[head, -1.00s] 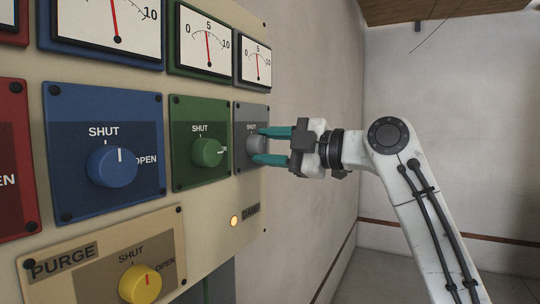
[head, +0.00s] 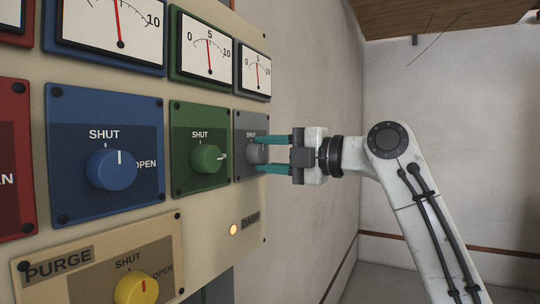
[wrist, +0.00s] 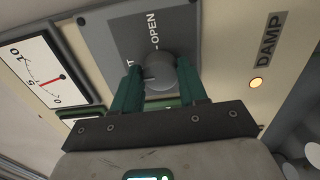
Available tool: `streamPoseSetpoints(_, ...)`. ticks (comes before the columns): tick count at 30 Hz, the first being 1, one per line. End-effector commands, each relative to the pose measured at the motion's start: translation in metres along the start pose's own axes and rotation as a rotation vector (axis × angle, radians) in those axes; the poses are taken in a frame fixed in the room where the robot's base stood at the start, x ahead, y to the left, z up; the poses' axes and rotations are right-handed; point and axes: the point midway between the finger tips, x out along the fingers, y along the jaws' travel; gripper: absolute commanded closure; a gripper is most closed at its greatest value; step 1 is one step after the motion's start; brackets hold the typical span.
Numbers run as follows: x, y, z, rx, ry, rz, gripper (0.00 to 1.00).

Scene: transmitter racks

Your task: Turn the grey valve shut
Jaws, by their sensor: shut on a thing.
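The grey valve (head: 256,154) is a round knob on the small grey plate (head: 240,173), at the right end of the panel row. It also shows in the wrist view (wrist: 160,68), between my fingers and beside the word OPEN; the other label is mostly hidden by a finger. My gripper (head: 260,154) reaches in from the right, with one teal finger above the knob and one below. It is shut on the knob. In the wrist view a small mark shows near the knob's left side, but its exact heading is hard to read.
A green knob (head: 206,158) on a green plate sits close to the left, with a blue knob (head: 111,169) beyond it. A yellow knob (head: 137,289) is lower down. A lit orange lamp (head: 234,230) marked DAMP is below the grey plate. Gauges (head: 256,71) hang above.

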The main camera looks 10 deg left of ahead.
Motion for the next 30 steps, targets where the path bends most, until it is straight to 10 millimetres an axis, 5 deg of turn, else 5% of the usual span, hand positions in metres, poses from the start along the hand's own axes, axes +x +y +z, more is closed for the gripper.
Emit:
streamPoseSetpoints(6, 0.001, -0.002, -0.001, 0.000, 0.003, -0.006, 0.88)
streamPoseSetpoints(7, 0.001, -0.003, -0.001, 0.000, 0.003, -0.006, 0.57)
streamPoseSetpoints(15, 0.000, -0.001, 0.000, 0.000, 0.001, -0.003, 0.32)
streamPoseSetpoints(23, -0.002, -0.001, 0.000, 0.000, 0.000, -0.002, 0.32)
streamPoseSetpoints(30, -0.033, -0.002, 0.001, -0.001, -0.003, -0.001, 0.32)
